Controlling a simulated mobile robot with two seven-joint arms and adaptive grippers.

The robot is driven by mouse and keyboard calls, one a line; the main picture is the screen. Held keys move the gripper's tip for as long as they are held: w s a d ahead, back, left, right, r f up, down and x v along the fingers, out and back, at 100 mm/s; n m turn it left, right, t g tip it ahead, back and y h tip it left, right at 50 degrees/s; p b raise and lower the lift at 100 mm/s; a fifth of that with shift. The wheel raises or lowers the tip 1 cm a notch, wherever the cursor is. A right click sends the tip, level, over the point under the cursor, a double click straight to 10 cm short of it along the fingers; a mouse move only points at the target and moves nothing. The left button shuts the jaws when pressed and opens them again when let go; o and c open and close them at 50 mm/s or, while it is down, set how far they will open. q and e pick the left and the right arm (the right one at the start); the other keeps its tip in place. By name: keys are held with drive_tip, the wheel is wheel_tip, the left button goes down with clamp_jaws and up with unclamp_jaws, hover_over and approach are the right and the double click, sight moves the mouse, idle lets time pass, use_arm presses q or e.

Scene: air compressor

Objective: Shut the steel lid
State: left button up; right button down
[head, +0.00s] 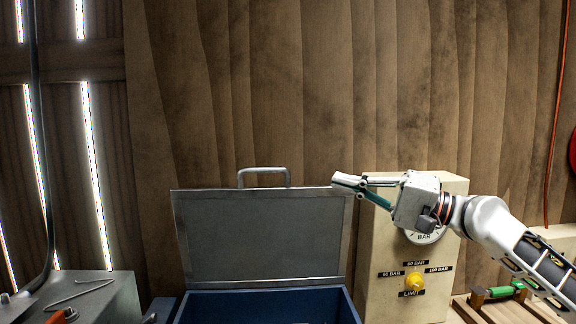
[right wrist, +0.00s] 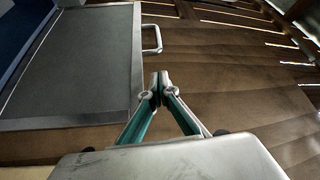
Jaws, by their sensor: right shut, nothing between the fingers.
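The steel lid (head: 262,238) stands raised and open, nearly upright, at the back of a blue box (head: 258,305). Its handle (head: 264,172) sticks up from its top edge. My right gripper (head: 345,186) is shut and empty at the lid's top right corner; I cannot tell whether it touches the lid. In the right wrist view, the shut fingertips (right wrist: 158,78) lie beside the lid's edge (right wrist: 137,62), with the lid's grey panel (right wrist: 85,62) at left and the handle (right wrist: 152,39) further ahead. My left gripper is not in view.
A cream compressor panel (head: 385,255) with a gauge and yellow limit knob (head: 414,280) stands right of the box, below my right forearm. A grey metal cabinet (head: 100,295) is at left. A wooden wall (head: 250,80) stands behind. A green-handled tool (head: 505,290) lies at right.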

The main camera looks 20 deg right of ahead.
sight(299, 187)
drive_tip(key=p+x, duration=0.4)
drive_tip(key=x, duration=0.5)
drive_tip(key=shift+r, duration=0.2)
drive_tip(key=shift+w+a+f, duration=0.1)
drive_tip(key=shift+w+a, duration=0.25)
drive_tip(key=shift+w, duration=0.05)
drive_tip(key=shift+s+a, duration=0.1)
